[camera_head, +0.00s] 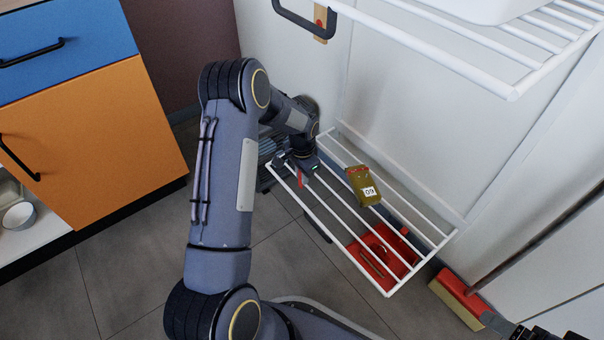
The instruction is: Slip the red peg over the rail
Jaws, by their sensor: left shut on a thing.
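My left gripper (303,168) is at the upper left corner of the lower white wire rack, shut on a small red peg. Only a narrow part of the red peg (300,180) shows below the fingers. The fingers hide the rest, and I cannot tell whether the peg touches the rack. The white rail (335,237) along the rack's near side runs from beside the gripper down to the right. I cannot tell whether this is the rail meant.
An olive block with a number label (357,182) is at the lower rack. A red object (376,258) shows beneath the rack wires. An upper white rack (440,50) overhangs at top right. A red-and-tan brush (460,299) is at lower right. An orange cabinet (95,150) stands left, with open floor between.

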